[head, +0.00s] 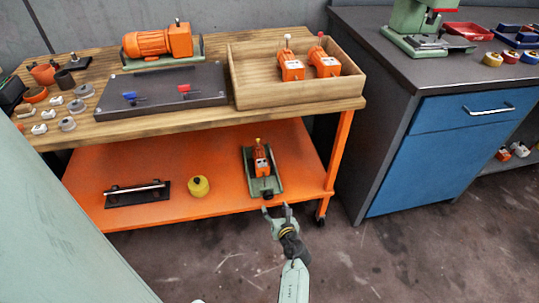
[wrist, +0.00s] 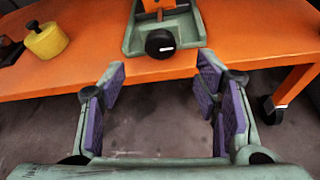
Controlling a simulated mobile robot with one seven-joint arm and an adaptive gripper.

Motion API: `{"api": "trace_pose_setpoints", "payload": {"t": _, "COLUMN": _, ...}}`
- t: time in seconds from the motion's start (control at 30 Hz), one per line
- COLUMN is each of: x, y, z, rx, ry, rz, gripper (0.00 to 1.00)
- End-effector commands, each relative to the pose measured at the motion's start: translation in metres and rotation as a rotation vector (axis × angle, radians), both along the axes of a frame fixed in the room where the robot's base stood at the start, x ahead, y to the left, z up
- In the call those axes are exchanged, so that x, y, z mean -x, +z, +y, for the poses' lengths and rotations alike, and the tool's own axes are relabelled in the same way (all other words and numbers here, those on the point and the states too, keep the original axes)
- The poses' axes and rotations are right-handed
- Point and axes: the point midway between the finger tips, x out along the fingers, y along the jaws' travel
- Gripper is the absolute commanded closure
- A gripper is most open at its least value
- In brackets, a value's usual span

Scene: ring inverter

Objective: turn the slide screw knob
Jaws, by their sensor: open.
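The slide screw knob (wrist: 160,43) is round and black with a white mark, at the front end of a green slide base (wrist: 190,22). The slide lies on the orange lower shelf and bears an orange unit (head: 261,162). In the head view the knob (head: 267,195) sits at the shelf's front edge. My gripper (head: 276,210) is just in front of it. In the wrist view my gripper (wrist: 162,82) is open and empty, with purple pads on both sides. The knob lies ahead of the fingertips, roughly centred between them, and does not appear touched.
A yellow canister (head: 198,187) and a black plate with a metal bar (head: 137,193) are left of the slide on the shelf (head: 225,190). An orange table leg (head: 340,150) with a caster stands to the right. The wooden tabletop (head: 200,128) overhangs above. Floor in front is clear.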

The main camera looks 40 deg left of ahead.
Motion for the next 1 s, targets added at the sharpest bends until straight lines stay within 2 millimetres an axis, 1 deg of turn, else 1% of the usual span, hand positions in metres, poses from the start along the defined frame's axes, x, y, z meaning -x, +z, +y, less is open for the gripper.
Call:
{"api": "trace_pose_setpoints", "payload": {"t": 0.03, "x": -0.006, "y": -0.008, "z": 0.008, "rx": 0.000, "ry": 0.003, "rz": -0.003, "gripper": 0.44}}
{"api": "trace_pose_setpoints", "payload": {"t": 0.2, "x": -0.024, "y": -0.021, "z": 0.034, "rx": -0.001, "ry": 0.003, "rz": -0.003, "gripper": 0.44}}
{"api": "trace_pose_setpoints", "payload": {"t": 0.3, "x": -0.033, "y": -0.026, "z": 0.046, "rx": -0.002, "ry": 0.002, "rz": -0.002, "gripper": 0.44}}
{"api": "trace_pose_setpoints", "payload": {"t": 0.43, "x": -0.041, "y": -0.030, "z": 0.057, "rx": -0.002, "ry": 0.000, "rz": 0.000, "gripper": 0.44}}
{"api": "trace_pose_setpoints", "payload": {"t": 0.6, "x": -0.045, "y": -0.031, "z": 0.063, "rx": -0.004, "ry": -0.002, "rz": 0.002, "gripper": 0.44}}
{"api": "trace_pose_setpoints", "payload": {"t": 0.83, "x": -0.045, "y": -0.030, "z": 0.063, "rx": -0.004, "ry": -0.002, "rz": 0.001, "gripper": 0.44}}
{"api": "trace_pose_setpoints", "payload": {"t": 1.0, "x": -0.045, "y": -0.030, "z": 0.063, "rx": -0.004, "ry": -0.002, "rz": 0.001, "gripper": 0.54}}
